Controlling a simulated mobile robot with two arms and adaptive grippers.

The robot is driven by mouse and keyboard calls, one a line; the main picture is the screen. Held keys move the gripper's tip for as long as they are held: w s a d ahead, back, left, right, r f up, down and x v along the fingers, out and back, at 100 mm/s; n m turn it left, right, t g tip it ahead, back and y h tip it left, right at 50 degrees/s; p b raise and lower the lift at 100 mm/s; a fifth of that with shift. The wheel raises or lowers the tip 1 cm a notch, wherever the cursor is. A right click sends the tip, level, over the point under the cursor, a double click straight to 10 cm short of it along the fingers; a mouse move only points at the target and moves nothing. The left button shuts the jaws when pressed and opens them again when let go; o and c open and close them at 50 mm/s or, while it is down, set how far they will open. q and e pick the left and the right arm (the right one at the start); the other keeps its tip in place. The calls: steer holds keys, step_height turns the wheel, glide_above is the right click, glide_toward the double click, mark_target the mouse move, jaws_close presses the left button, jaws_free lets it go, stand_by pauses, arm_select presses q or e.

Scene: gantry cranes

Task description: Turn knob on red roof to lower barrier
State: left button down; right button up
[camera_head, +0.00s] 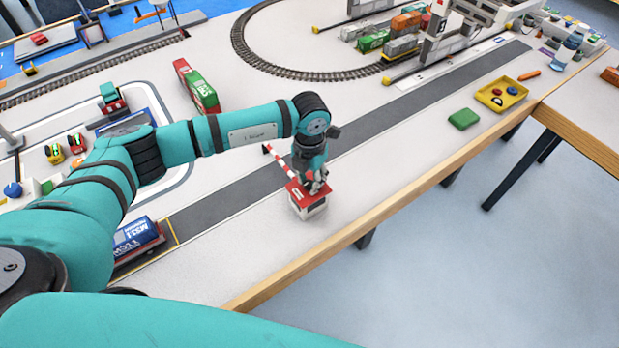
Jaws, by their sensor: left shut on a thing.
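A small white booth with a red roof (295,194) stands near the front edge of the table, beside the grey road strip. A red-and-white barrier arm (279,162) rises from the booth, tilted up to the left. My left arm comes in from the left, and its gripper (314,184) points down onto the red roof. The gripper is shut at the roof's top; the knob is hidden between its fingers. My right gripper is not in view.
The grey road (400,120) runs diagonally past the booth. A green block (464,119) and a yellow tray (502,95) lie farther right. A blue truck (136,236) stands at the left. The table's wooden edge (330,250) is close to the booth.

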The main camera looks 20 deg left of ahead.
mark_target(310, 181)
arm_select(q)
steer(key=c, duration=1.1)
jaws_free()
step_height(310, 181, up, 12)
steer(key=shift+r, duration=0.1)
